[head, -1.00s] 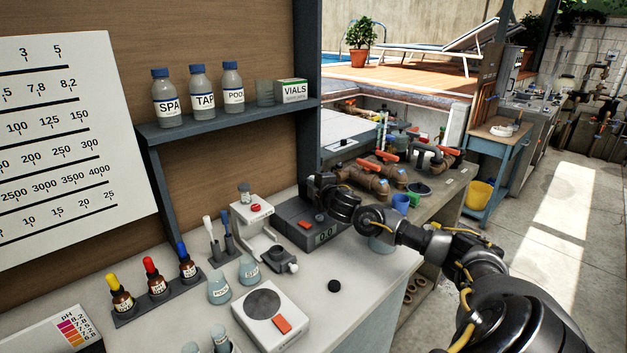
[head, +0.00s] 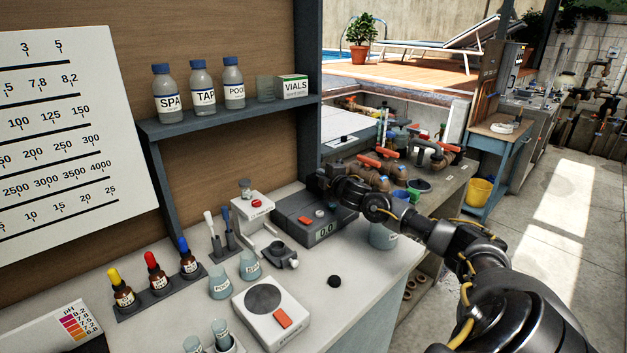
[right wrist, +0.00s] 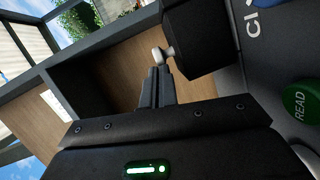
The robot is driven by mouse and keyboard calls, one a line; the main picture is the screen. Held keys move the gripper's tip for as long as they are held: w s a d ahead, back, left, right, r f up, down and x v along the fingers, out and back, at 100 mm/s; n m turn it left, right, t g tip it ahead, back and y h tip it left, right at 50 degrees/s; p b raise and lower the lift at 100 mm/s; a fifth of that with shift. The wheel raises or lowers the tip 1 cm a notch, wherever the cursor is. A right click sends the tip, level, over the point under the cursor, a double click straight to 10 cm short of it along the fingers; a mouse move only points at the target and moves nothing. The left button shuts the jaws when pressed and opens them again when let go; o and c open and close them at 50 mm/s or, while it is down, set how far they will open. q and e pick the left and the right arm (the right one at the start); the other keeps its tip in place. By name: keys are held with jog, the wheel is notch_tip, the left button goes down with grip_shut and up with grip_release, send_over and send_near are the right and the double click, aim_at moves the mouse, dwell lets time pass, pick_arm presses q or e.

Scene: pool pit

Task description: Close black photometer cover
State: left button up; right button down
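The photometer (head: 312,222) is a dark box with a green 0.0 display and a red button, standing on the bench near the shelf post. In the right wrist view a black block-like part, apparently the cover (right wrist: 203,38), stands off the dark face with a pale knob (right wrist: 159,54) on its side. My right gripper (head: 328,180) is at the photometer's far right side, its tips largely hidden in the head view. In the wrist view my right fingers (right wrist: 155,75) are together and empty, tips close to the knob; contact is unclear. My left gripper is out of view.
A small black disc (head: 334,281) lies on clear bench top. The shelf post (head: 306,95) rises behind the photometer. Pipes (head: 375,170) lie beyond.

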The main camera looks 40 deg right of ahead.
jog(key=shift+d, duration=0.15)
jog(key=shift+s+a+r+p, duration=0.1)
jog(key=shift+a+r+p, duration=0.05)
jog(key=shift+a+p, duration=0.3)
jog(key=a, duration=0.2)
jog(key=s+a+p, duration=0.1)
jog(key=shift+s+a+r, duration=0.1)
jog(key=shift+r, duration=0.25)
jog(key=b+v, duration=0.3)
jog(key=v, duration=0.7)
jog(key=shift+s, duration=0.15)
